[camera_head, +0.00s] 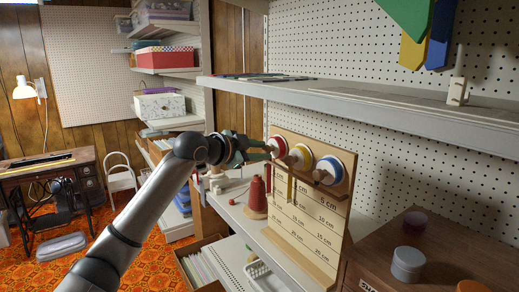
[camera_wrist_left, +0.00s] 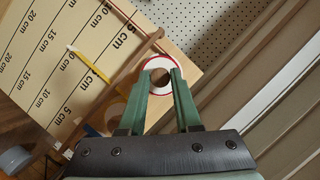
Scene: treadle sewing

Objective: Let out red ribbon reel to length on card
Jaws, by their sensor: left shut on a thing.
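The red ribbon reel (camera_head: 278,146) is the leftmost of three reels along the top of an upright board (camera_head: 300,255) marked in centimetres. In the left wrist view the red reel (camera_wrist_left: 152,64) shows a white face, a red rim and a brown knob (camera_wrist_left: 160,78). My left gripper (camera_head: 268,149) reaches it from the left. Its green fingers (camera_wrist_left: 161,75) are shut on the knob, one on each side. The red ribbon's free end is hard to make out behind the gripper. My right gripper is not in view.
A yellow reel (camera_head: 301,157) and a blue reel (camera_head: 328,170) sit to the right. A red thread cone (camera_head: 257,196) stands left of the board. A grey shelf (camera_head: 370,105) hangs above it. A brown cabinet (camera_head: 450,250) with small jars is at right.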

